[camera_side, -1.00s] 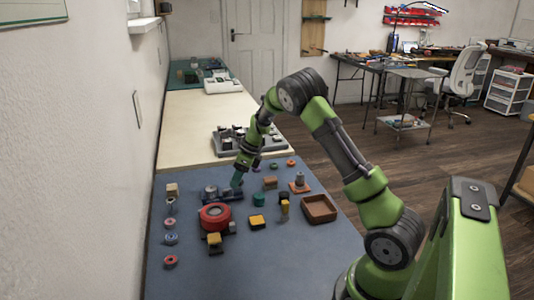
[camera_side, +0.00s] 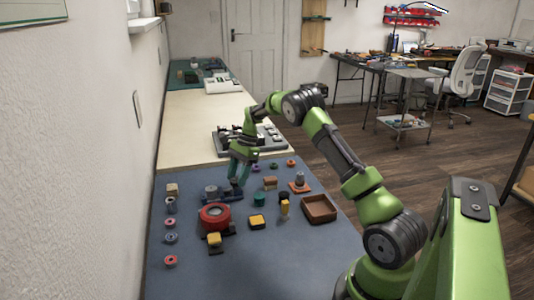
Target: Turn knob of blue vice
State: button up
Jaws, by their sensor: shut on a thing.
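The blue vice (camera_side: 224,197) lies on the blue-grey mat behind the red round vice, with a grey metal cylinder (camera_side: 211,190) at its left part. My green gripper (camera_side: 238,187) points down at the right end of the blue vice. Its fingers are shut on the knob there. The knob itself is mostly hidden by the fingers and too small to make out.
A red round vice (camera_side: 214,217) stands just in front. Several small spools line the left edge. The mat's front is clear.

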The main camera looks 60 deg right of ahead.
jog(key=n+g, duration=0.1)
jog(key=n, duration=0.3)
jog(key=shift+w+n+g, duration=0.15)
jog(key=shift+n+g, duration=0.15)
jog(key=shift+g, duration=0.1)
jog(key=n+g, duration=0.1)
jog(key=n, duration=0.2)
jog(key=shift+w+n, duration=0.1)
jog(key=shift+n, duration=0.3)
jog(key=n, duration=0.2)
jog(key=n+g+h, duration=0.1)
jog(key=n, duration=0.1)
jog(key=shift+w+a+g, duration=0.1)
jog(key=shift+g, duration=0.2)
jog(key=shift+a+n+g+h, duration=0.1)
jog(key=shift+n+g+h, duration=0.25)
jog(key=shift+n, duration=0.7)
jog(key=shift+n+g+h, duration=0.15)
jog(key=shift+n+h, duration=0.3)
jog(key=shift+n, duration=0.6)
jog(key=o, duration=1.1)
jog(key=shift+c, duration=0.2)
